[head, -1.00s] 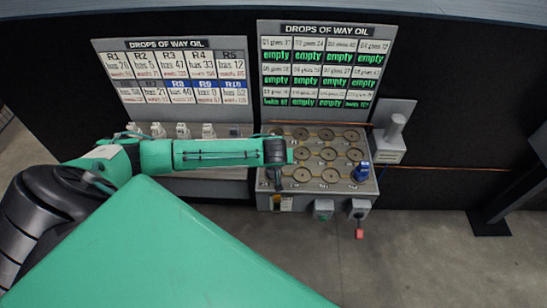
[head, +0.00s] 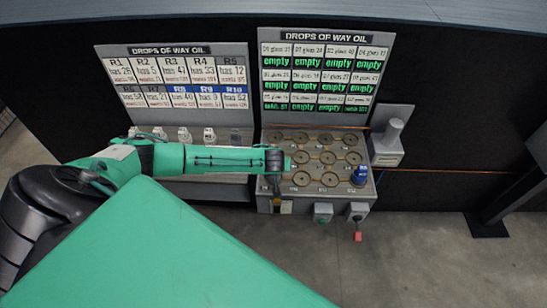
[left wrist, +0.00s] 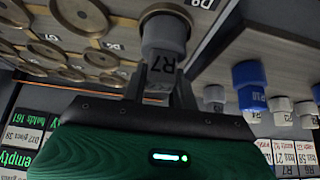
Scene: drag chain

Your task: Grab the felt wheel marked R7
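In the head view my left gripper (head: 276,184) points down over the left edge of the board with round brown seats. A small brownish end (head: 277,201) shows below it. My right gripper is not in view.
A rack with several pale wheels (head: 184,134) stands to the left, under a sign panel (head: 175,51). A blue wheel marked R10 (left wrist: 249,86) and others show in the left wrist view.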

